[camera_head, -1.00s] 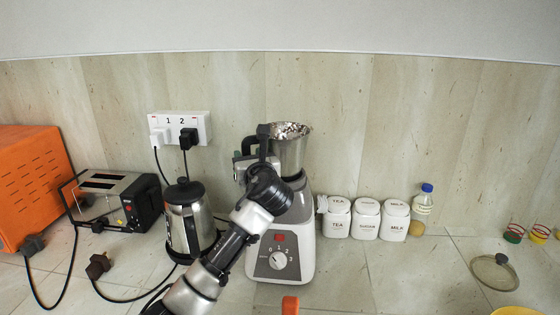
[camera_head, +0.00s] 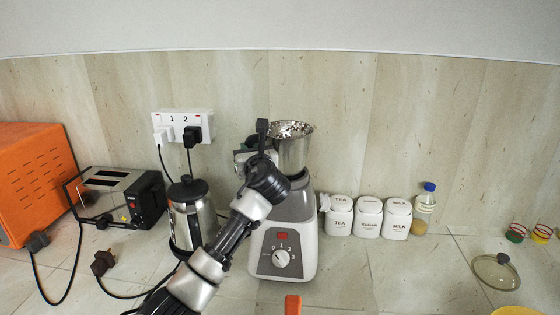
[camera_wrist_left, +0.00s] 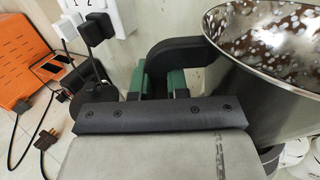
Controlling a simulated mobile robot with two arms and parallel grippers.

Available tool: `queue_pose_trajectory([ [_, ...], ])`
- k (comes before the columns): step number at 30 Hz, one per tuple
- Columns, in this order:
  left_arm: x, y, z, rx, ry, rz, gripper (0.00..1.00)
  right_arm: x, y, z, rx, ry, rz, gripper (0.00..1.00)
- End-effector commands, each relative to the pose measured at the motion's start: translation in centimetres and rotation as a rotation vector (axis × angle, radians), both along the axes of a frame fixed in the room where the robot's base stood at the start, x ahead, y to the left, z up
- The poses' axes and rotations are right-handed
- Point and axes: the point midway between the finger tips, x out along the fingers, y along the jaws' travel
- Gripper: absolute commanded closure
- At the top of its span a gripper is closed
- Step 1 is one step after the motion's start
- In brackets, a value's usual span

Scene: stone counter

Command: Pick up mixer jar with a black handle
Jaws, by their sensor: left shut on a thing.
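The metal mixer jar (camera_head: 295,152) has a speckled inside and stands upright at the top of the white and grey mixer base (camera_head: 300,250). The jar also fills the right of the left wrist view (camera_wrist_left: 270,85). Its black handle (camera_wrist_left: 180,50) curves out to the left of the jar. My left gripper (camera_head: 248,152) is at the handle, on the jar's left side. In the left wrist view its green-padded fingers (camera_wrist_left: 157,82) are shut on the handle. My wrist hides the jar's lower left part in the head view. My right gripper is not in view.
A steel kettle (camera_head: 190,218), a toaster (camera_head: 110,197) and an orange box-shaped appliance (camera_head: 30,180) stand to the left, with loose cables and plugs. White canisters (camera_head: 368,217) and a blue-capped bottle (camera_head: 424,208) stand to the right. A glass lid (camera_head: 495,270) lies farther right.

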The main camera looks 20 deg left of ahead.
Motion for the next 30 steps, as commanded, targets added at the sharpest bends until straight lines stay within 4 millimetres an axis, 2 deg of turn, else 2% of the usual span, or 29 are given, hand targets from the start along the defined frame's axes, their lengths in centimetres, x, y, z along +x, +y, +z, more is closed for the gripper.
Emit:
queue_pose_trajectory([
  [14,0.0,0.0,1.1,-0.001,-0.008,0.001,1.0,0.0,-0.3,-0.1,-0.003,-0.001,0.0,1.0],
  [25,0.0,0.0,4.5,-0.001,-0.011,-0.001,1.0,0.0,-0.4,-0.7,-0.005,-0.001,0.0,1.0],
  [30,-0.7,-1.9,5.4,-0.001,-0.01,-0.003,1.0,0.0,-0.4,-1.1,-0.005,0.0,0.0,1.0],
])
